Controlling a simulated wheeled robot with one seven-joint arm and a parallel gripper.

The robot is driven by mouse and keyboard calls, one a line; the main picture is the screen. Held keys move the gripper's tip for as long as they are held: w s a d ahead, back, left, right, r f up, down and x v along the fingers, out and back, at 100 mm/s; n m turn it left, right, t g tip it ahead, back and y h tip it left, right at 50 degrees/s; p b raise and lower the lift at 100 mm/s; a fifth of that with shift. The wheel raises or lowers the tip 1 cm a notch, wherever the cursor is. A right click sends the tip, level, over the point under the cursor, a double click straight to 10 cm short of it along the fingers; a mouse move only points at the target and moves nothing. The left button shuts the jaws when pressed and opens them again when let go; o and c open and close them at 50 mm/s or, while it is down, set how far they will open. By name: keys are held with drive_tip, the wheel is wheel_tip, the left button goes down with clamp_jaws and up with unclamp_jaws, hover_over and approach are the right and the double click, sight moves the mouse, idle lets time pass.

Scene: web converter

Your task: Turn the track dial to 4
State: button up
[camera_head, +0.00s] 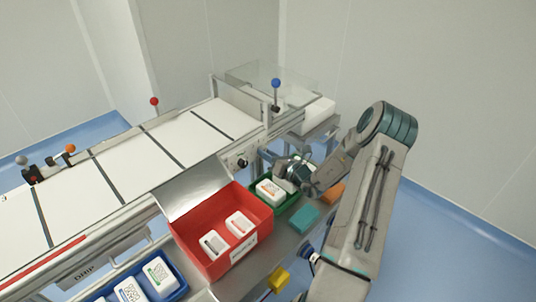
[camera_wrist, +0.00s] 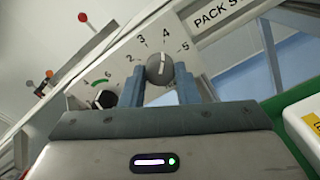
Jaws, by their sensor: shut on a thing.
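The track dial (camera_wrist: 159,70) is a dark grey round knob on a light panel, with the numbers 2, 3, 4 and 5 printed around it. A pale line on its face points up, close to the 4. My gripper (camera_wrist: 161,76) has its two blue fingers on either side of the knob, shut on it. In the head view, my gripper (camera_head: 274,160) reaches to the conveyor's side panel, and the held dial is hidden or too small to tell there.
A second dark knob (camera_wrist: 104,99) with a green arc sits left of the held one; it shows in the head view too (camera_head: 241,163). A green bin (camera_head: 289,206) and a red box (camera_head: 217,265) stand below. A blue-ball lever (camera_head: 276,84) rises behind.

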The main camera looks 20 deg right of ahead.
drive_tip(key=o, duration=1)
drive_tip(key=b+v, duration=0.1)
drive_tip(key=v, duration=1.3)
drive_tip(key=shift+w, duration=0.1)
